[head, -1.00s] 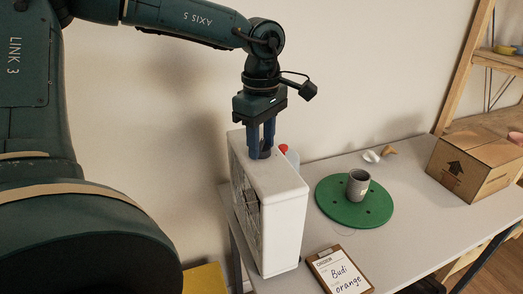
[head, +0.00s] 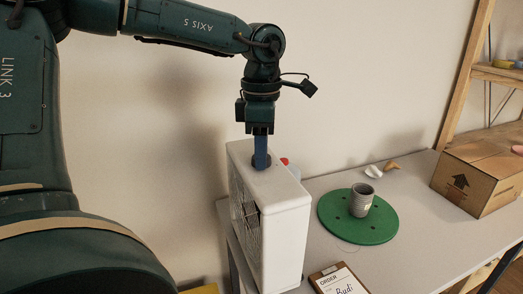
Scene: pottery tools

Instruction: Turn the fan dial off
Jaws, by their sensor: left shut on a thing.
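The white box fan (head: 285,230) stands upright at the left end of the table, its dark grille facing left. The dial (head: 255,162) is a small dark knob on top of the fan, mostly hidden by the fingers. My left gripper (head: 261,164) points straight down from above, its blue fingers shut on the dial. The fingers line up one behind the other, so only one shows clearly. The dial's markings cannot be read. My right gripper is not in view.
A green round board (head: 376,226) with a grey cup (head: 361,200) is right of the fan. An order clipboard (head: 338,281) lies in front. A cardboard box (head: 478,178) is at the right. A red-topped item is partly hidden behind the fan.

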